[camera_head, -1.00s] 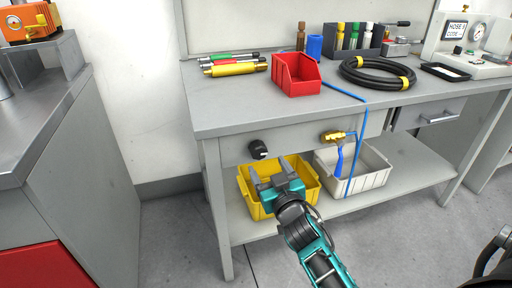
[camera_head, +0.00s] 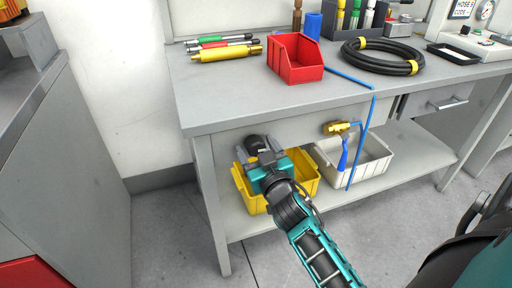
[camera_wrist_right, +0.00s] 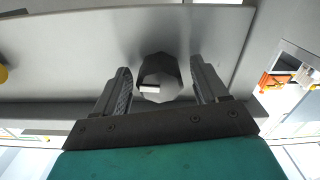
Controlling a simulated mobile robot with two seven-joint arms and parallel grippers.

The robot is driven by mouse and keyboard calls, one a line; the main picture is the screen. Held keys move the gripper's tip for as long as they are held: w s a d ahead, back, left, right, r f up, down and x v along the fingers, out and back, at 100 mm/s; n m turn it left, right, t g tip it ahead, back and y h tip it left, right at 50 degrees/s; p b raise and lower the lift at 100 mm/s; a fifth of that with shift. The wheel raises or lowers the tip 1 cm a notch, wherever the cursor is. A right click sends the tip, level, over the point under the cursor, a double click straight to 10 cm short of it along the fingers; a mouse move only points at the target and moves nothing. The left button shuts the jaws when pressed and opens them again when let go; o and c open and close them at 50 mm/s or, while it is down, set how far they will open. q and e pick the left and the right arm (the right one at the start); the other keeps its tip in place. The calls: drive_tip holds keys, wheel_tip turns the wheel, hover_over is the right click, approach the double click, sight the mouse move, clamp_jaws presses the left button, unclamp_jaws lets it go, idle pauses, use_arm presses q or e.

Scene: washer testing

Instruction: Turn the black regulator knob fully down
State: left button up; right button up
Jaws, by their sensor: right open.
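The black regulator knob (camera_head: 256,143) is on the front apron of the grey workbench, left of a brass valve (camera_head: 339,128) with a blue handle. In the right wrist view the knob (camera_wrist_right: 160,78) shows a white mark on its lower face. My right gripper (camera_head: 257,154) is open at the knob, and in the right wrist view its two fingers (camera_wrist_right: 160,88) stand either side of it with gaps. Whether the fingers touch it cannot be told. My left gripper is not in view.
A yellow bin (camera_head: 306,184) and a white bin (camera_head: 377,171) stand on the shelf below. A blue hose (camera_head: 360,145) hangs by the valve. On the bench top are a red bin (camera_head: 296,62), a coiled black hose (camera_head: 383,57) and several tools (camera_head: 222,53).

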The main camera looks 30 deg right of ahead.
drive_tip(key=c, duration=1.1)
drive_tip(key=shift+o, duration=0.2)
drive_tip(key=shift+n+p, duration=0.3)
drive_tip(key=shift+n, duration=0.2)
drive_tip(key=o, duration=1.1)
drive_tip(key=shift+c, duration=0.2)
drive_tip(key=shift+s, duration=0.1)
